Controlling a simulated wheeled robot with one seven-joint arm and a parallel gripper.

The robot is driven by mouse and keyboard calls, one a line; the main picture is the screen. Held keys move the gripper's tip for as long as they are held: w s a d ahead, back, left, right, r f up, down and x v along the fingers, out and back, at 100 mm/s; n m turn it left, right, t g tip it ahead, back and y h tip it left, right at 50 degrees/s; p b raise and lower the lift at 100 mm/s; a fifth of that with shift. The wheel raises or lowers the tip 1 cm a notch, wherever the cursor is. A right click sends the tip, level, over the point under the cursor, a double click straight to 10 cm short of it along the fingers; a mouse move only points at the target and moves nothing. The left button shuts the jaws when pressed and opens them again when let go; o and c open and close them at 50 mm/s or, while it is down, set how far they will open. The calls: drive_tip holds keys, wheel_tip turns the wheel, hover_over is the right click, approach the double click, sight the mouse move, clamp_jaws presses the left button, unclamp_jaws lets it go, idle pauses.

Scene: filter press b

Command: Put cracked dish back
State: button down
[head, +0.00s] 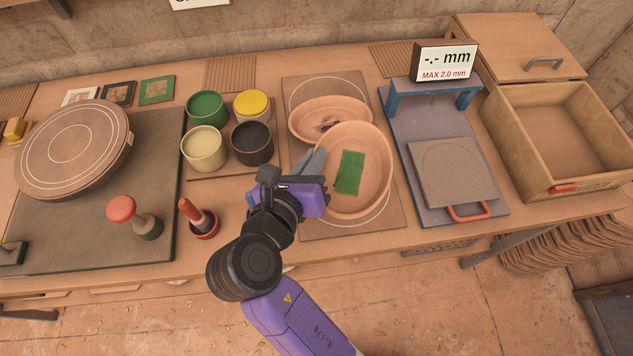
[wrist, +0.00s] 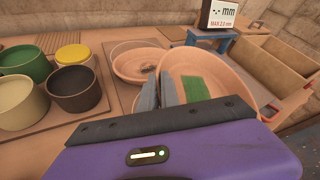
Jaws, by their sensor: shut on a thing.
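My gripper (head: 313,164) is shut on the left rim of a terracotta dish (head: 375,190) with a green rectangular patch (head: 349,172) inside. The held dish is tilted, its inside facing my head camera, over the front part of a board (head: 388,221) with ring outlines. It also shows in the wrist view (wrist: 228,72), right of the grey fingers (wrist: 160,95). A second terracotta dish (head: 309,117) is behind it, partly hidden by it, with a dark mark inside. I cannot make out a clear crack on either dish.
Left are green, yellow-topped, cream and black pots (head: 252,143), a red-handled tool (head: 198,218) and a round disc (head: 72,148). Right are a blue-framed gauge (head: 440,95) reading "-.- mm", a plate with a red handle (head: 455,172), and an open empty wooden drawer (head: 560,140).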

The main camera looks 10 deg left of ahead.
wheel_tip(320, 180, down, 10)
drive_tip(key=shift+r+b, duration=0.1)
drive_tip(key=shift+b, duration=0.35)
drive_tip(key=c, duration=1.6)
unclamp_jaws()
drive_tip(key=shift+f, duration=0.25)
drive_tip(key=shift+r, duration=0.1)
drive_tip(key=shift+s+r, duration=0.1)
drive_tip(key=shift+s, duration=0.15)
drive_tip(key=v, duration=1.1)
drive_tip(key=shift+s+r, duration=0.15)
drive_tip(key=shift+s, duration=0.1)
